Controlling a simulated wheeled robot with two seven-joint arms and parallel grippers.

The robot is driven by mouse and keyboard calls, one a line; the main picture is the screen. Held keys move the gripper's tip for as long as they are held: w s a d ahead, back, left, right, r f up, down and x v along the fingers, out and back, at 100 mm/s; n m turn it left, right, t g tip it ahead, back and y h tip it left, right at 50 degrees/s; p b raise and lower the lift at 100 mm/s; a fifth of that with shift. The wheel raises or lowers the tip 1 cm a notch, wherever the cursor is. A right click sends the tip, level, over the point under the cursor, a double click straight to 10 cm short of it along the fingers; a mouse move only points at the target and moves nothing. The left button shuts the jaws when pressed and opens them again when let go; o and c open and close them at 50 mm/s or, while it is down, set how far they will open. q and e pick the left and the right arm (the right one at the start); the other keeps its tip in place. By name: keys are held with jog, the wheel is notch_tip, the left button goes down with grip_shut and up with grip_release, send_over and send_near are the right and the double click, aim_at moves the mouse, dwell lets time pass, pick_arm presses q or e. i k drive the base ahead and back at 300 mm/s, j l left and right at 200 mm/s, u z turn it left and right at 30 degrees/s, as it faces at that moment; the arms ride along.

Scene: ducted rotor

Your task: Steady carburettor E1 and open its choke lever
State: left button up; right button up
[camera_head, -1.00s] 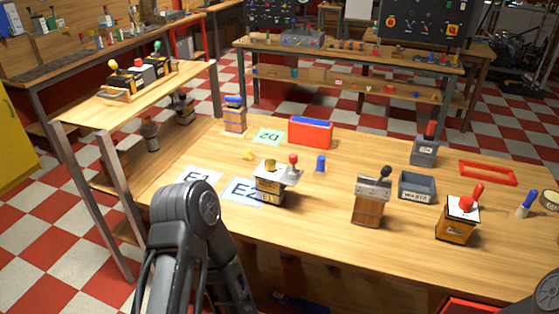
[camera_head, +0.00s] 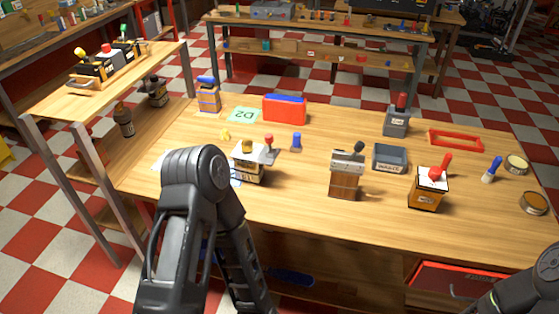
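No device in view carries a readable E1 mark, so I cannot tell which one is carburettor E1. A white and wooden device (camera_head: 249,165) with a yellow knob and a red-knobbed lever stands on the table just right of my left arm. A brown and grey device (camera_head: 344,181) with a black-knobbed lever stands right of it. An orange device (camera_head: 425,195) with a white top and red lever stands further right. A pale sheet (camera_head: 160,160) shows beside my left arm, which hides most of it. Both my arms show, but neither gripper is in view.
The wooden table (camera_head: 300,208) is clear along its front. A grey waste bin (camera_head: 389,158), a red and blue box (camera_head: 284,109), a grey device with a red lever (camera_head: 396,121), a green D2 sheet (camera_head: 243,115) and a red frame (camera_head: 455,139) stand or lie further back.

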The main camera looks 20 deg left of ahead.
aim_at(269, 140)
jog(key=j+z, duration=0.6)
jog(key=z, duration=0.15)
jog(key=j+z, duration=0.35)
jog(key=k+j, duration=0.15)
jog(key=j, duration=0.3)
jog(key=k+j+z, duration=0.15)
jog(key=j, duration=0.25)
jog(key=k+j, duration=0.15)
jog(key=j, duration=0.3)
jog(key=k+j+z, duration=0.15)
jog(key=j, duration=0.25)
jog(key=k+j, duration=0.2)
jog(key=j, duration=0.2)
jog(key=z, duration=0.05)
